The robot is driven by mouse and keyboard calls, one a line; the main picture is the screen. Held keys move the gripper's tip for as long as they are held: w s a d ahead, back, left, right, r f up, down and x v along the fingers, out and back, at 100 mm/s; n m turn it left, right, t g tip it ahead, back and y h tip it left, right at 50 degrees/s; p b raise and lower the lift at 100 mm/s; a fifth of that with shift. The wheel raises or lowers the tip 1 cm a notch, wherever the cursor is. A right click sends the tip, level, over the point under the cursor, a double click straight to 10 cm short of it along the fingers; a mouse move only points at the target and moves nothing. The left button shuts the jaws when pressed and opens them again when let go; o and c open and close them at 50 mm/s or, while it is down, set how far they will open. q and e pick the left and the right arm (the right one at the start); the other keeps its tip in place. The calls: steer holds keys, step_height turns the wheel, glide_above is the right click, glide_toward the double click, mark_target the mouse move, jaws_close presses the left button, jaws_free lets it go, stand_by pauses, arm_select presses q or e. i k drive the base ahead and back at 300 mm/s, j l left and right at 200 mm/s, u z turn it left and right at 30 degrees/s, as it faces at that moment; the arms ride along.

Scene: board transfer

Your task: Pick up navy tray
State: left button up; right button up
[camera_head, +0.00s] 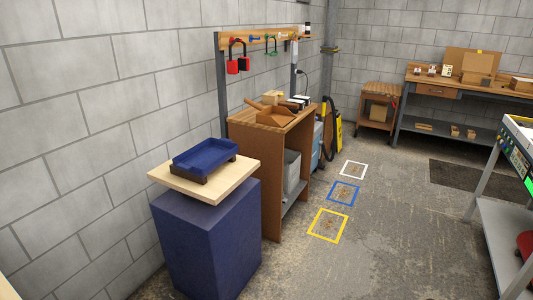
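The navy tray (204,156) is a shallow open box that looks empty. It rests on dark supports (212,175) on a pale wooden board (165,178). The board lies on top of a dark blue pedestal (205,240) left of the middle of the head view.
A wooden workbench (271,185) with boxes stands just right of and behind the pedestal. A block wall (80,130) runs along the left. Yellow (328,225), blue and white floor squares lie on open concrete. A metal-legged table (500,235) stands at right.

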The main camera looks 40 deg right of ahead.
mark_target(203, 158)
steer(key=z, duration=0.95)
steer(key=i+j, duration=0.1)
steer(key=i, duration=0.25)
steer(key=i+j, duration=0.1)
steer(key=i, duration=0.3)
steer(key=z, duration=0.05)
